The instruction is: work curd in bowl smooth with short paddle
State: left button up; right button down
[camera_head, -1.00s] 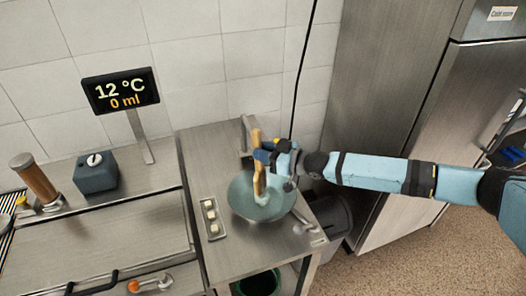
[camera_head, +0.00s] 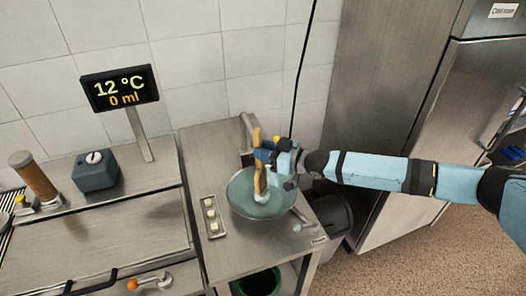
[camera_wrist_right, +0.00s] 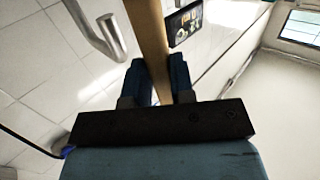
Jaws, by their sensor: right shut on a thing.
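The bowl (camera_head: 272,207) is a wide grey-green basin set in the steel counter in the head view. The short paddle (camera_head: 259,176) is wooden and stands nearly upright with its lower end in the bowl. A small pale mass, seemingly the curd (camera_head: 262,198), shows around the paddle's foot; its texture is too small to tell. My right gripper (camera_head: 265,154) is shut on the paddle's upper part above the bowl. In the right wrist view the wooden shaft (camera_wrist_right: 149,40) runs between the blue fingers (camera_wrist_right: 160,80). My left gripper is not in view.
A small tray (camera_head: 214,217) with several pale cubes lies left of the bowl. A faucet (camera_head: 247,132) rises behind it. A display (camera_head: 120,90) reads 12 °C and 0 ml. A dark bin (camera_head: 333,217) stands right of the counter, and a green bucket (camera_head: 260,284) is below.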

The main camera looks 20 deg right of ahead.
jog(key=shift+s+a+p, duration=0.35)
jog(key=shift+s+p, duration=0.15)
jog(key=shift+s, duration=0.05)
dwell(0.4)
jog(key=shift+d, duration=0.1)
jog(key=shift+w+d+b, duration=0.5)
jog(key=shift+w+b, duration=0.25)
dwell(0.9)
jog(key=shift+s, duration=0.1)
jog(key=shift+s+a+f+p, duration=0.1)
jog(key=shift+s+a+p, duration=0.5)
jog(key=shift+s, duration=0.1)
